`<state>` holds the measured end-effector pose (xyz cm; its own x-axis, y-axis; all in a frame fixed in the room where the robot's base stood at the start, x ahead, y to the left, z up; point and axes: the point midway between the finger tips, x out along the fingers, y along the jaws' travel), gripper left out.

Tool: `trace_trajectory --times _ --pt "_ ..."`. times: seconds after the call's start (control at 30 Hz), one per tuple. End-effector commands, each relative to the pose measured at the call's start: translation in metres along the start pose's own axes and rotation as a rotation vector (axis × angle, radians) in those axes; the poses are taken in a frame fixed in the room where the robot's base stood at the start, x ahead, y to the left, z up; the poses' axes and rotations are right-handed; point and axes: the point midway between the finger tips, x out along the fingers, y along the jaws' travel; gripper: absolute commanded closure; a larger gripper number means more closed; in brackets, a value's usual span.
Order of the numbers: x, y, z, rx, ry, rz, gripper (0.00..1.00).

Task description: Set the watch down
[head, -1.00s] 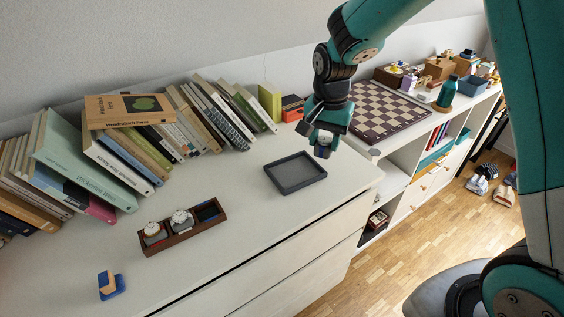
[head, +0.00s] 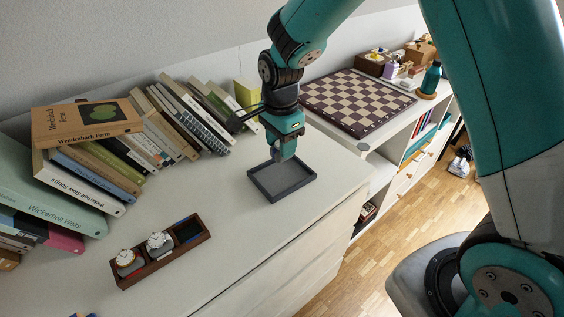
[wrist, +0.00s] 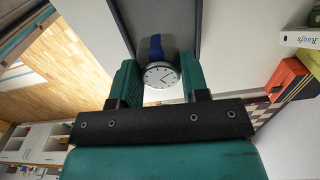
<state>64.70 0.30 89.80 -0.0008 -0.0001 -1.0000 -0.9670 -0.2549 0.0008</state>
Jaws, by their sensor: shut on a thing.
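The watch (wrist: 160,75) has a white round face and a blue strap. In the wrist view it sits between the two green fingers of my gripper (wrist: 160,83), which is shut on it. In the head view my gripper (head: 283,154) points down over the far part of a shallow dark grey tray (head: 291,183). The tray's grey floor (wrist: 163,18) shows beyond the watch in the wrist view. The fingers hide most of the watch in the head view, and I cannot tell whether it touches the tray.
A brown watch box (head: 150,268) with two watches and one empty compartment stands at the front left. Leaning books (head: 130,150) line the wall. A chessboard (head: 357,101) lies to the right. The white top between box and tray is clear.

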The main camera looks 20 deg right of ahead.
Motion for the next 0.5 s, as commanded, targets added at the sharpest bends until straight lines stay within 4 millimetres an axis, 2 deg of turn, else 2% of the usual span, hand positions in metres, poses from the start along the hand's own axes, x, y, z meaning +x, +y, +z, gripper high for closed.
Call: trace_trajectory --times 0.1,0.27,0.5 --pt "0.015 0.0 -0.001 0.001 0.0 0.001 0.83" --pt "0.026 0.001 -0.002 0.002 0.0 0.001 0.83" --pt "0.061 0.001 -0.003 0.003 0.0 0.002 0.83"
